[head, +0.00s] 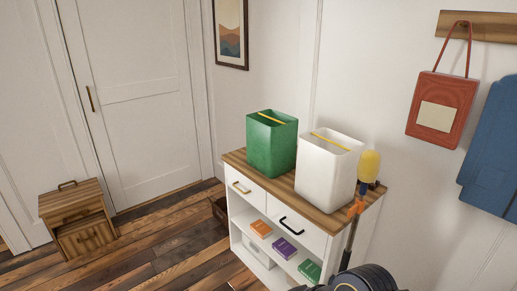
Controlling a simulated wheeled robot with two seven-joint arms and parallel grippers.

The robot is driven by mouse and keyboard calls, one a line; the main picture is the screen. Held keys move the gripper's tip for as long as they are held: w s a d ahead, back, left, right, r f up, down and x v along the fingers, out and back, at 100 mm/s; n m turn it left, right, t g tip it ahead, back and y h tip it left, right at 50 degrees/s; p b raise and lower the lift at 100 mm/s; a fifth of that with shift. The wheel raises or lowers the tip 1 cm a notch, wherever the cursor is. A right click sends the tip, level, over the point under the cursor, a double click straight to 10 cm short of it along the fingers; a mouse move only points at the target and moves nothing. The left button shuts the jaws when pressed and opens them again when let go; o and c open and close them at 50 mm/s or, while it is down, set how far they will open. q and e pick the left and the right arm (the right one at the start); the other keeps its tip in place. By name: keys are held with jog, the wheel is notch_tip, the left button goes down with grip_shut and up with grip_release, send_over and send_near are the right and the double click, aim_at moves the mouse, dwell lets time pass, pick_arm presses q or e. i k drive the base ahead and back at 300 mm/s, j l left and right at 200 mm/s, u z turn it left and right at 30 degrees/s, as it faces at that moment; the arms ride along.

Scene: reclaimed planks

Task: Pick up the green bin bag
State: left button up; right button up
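The green bin bag (272,143) stands upright on the wooden top of a white cabinet, toward its left end. It looks like a square, open-topped green container with a yellow strip across its mouth. A similar white one (328,171) stands close to its right, with a yellow strip too. Neither of my grippers shows in the head view, and nothing is seen holding the green bag.
The cabinet (233,158) has drawers and a shelf with orange, purple and green boxes. A yellow-headed pole (368,166) stands at its right end, above a dark rounded shape at the bottom edge. A small wooden cabinet (72,204) stands left. Floor between is mostly clear.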

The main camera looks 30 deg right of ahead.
aim_at(271, 135)
jog(key=i+j+z, duration=0.25)
jog(key=i+j, duration=0.7)
jog(key=i+l+z, duration=0.15)
jog(key=i, duration=0.4)
jog(key=i+l+z, duration=0.15)
jog(key=i, duration=0.4)
